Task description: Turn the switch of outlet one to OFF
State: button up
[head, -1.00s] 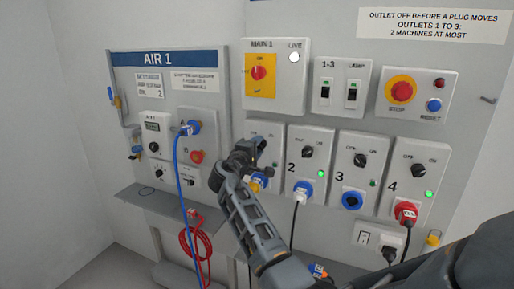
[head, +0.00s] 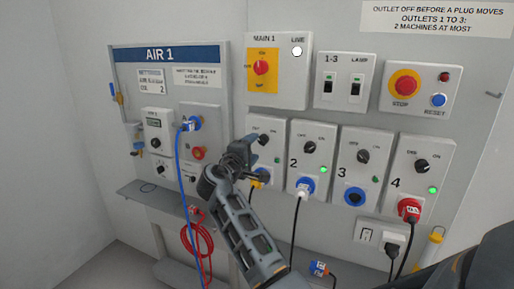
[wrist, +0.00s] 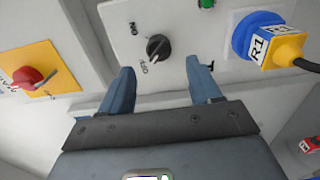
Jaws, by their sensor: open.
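The outlet one panel (head: 272,126) is partly hidden behind my arm in the head view. A green lamp (wrist: 207,3) is at the top edge there. My gripper (wrist: 160,72) is open and empty, its two fingers on either side of and just short of the switch, with no contact visible. In the head view my gripper (head: 252,145) is in front of outlet one.
A yellow plug (wrist: 290,46) marked R1 sits in outlet one's blue socket (wrist: 250,33), close to one finger. The red main switch (wrist: 27,80) is on the other side. Outlet two (head: 312,155) adjoins on the right. The AIR 1 panel (head: 160,54) with a blue hose is on the left.

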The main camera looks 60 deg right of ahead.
jog(key=shift+s+a, duration=0.1)
jog(key=shift+a, duration=1.2)
